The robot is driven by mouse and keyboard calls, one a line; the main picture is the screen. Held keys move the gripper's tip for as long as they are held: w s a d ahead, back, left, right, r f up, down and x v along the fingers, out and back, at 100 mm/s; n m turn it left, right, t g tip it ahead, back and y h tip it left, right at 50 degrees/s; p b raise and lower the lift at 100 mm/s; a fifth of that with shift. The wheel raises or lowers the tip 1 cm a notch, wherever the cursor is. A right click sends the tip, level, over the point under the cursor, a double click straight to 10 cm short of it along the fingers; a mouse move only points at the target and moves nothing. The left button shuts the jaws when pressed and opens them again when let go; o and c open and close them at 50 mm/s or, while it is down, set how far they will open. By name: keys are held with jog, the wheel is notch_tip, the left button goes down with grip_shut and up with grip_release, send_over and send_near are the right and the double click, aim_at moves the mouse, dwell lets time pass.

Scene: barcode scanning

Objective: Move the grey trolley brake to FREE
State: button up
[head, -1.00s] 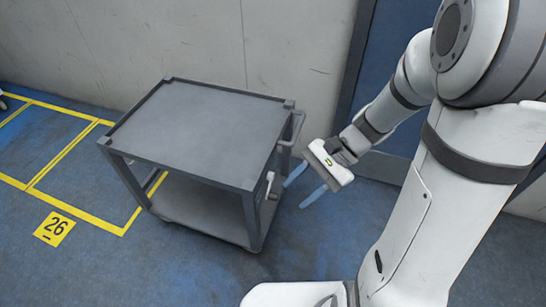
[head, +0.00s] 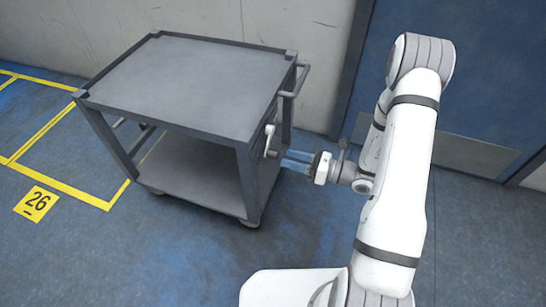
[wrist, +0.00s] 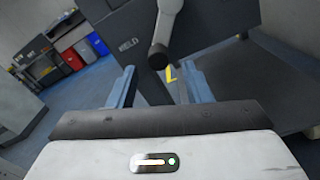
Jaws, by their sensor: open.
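The grey trolley (head: 190,85) stands against the wall, left of my arm. Its brake lever (head: 268,136) is on the side post facing my gripper. In the wrist view the pale lever (wrist: 168,18) hangs down to a dark round knob (wrist: 158,57). A label reading HELD (wrist: 128,45) is on the dark plate left of the knob. My gripper (head: 287,160) is open and points left at the lever's lower end. In the wrist view the knob appears between the blue fingers (wrist: 161,80); I cannot tell whether they touch it.
The trolley's push handle (head: 300,80) juts out above and behind the lever. A blue door (head: 460,90) is behind my arm. Yellow floor lines and a 26 marker (head: 36,204) lie at left. Coloured bins (wrist: 72,58) stand far off in the wrist view. The front floor is clear.

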aim_at(274, 154)
jog(key=b+x, duration=0.1)
jog(key=x, duration=0.5)
jog(key=shift+a, duration=0.1)
jog(key=shift+s, duration=0.1)
grip_shut()
dwell(0.3)
